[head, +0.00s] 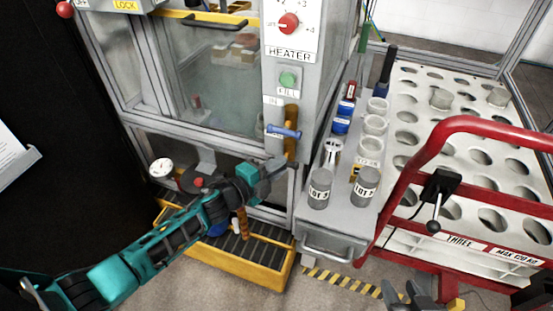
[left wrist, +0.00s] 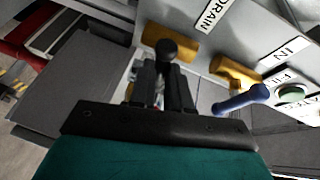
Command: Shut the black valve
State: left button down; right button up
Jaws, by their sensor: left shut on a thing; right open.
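The black valve's handle (left wrist: 167,48) shows in the left wrist view as a round black end between my left gripper's fingers. A brass fitting (left wrist: 170,40) beside it sits under the DRAIN label. My left gripper (left wrist: 166,85) is shut on this handle. In the head view my left gripper (head: 272,172) is in front of the cabinet's lower right post and hides the black handle. My right gripper (head: 408,294) is open and empty at the bottom edge of the head view, far from the valve.
A blue valve handle (head: 284,132) on a brass pipe is just above my left gripper; it also shows in the wrist view (left wrist: 240,100). A yellow tray (head: 243,278) with a dark grate lies below. A red-railed cart (head: 440,128) and a shelf with labelled cylinders (head: 320,188) stand to the right.

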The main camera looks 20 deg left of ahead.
pick_arm(q)
jog(key=shift+m+g+y+p, duration=0.3)
jog(key=shift+m+p, duration=0.1)
jog(key=shift+m, duration=0.2)
pick_arm(e)
jog(key=shift+r, duration=0.85)
jog(key=shift+f, duration=0.1)
pick_arm(q)
jog(key=c, duration=1.1)
grip_release()
jog(key=shift+s+r, duration=0.1)
jog(key=shift+s, duration=0.05)
jog(key=p+v, duration=0.1)
jog(key=v, duration=1.1)
jog(key=shift+s+a+p, duration=0.2)
jog(key=shift+s+p, duration=0.1)
jog(key=shift+p, duration=0.1)
pick_arm(e)
jog(key=shift+s+d+r, duration=0.25)
jog(key=shift+s+d, duration=0.05)
jog(key=shift+d, duration=0.15)
jog(key=shift+w+a+r, duration=0.1)
